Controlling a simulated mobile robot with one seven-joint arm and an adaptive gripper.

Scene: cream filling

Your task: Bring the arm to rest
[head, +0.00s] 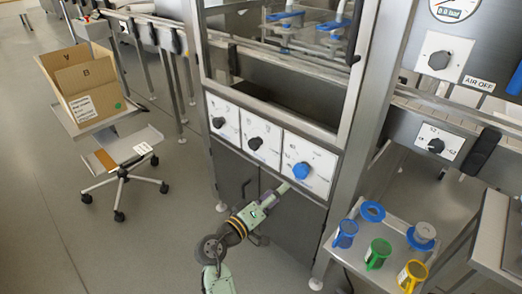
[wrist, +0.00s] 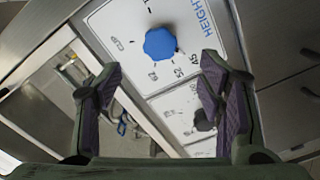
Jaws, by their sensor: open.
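My gripper (wrist: 160,72) is open in the wrist view, with its two purple-padded fingers wide apart and nothing between them. It faces a white panel with a blue knob (wrist: 160,43) marked HEIGHT. The knob shows beyond the fingertips, and I see no contact. In the head view my green-grey arm (head: 232,232) reaches up from the bottom centre. Its end is in front of the machine's lower cabinet, just below and left of the same blue knob (head: 301,170).
Two black knobs (head: 255,143) sit left of the blue one. A side table (head: 345,252) at lower right carries blue, green and yellow cups. The floor (head: 150,245) left of my arm is clear.

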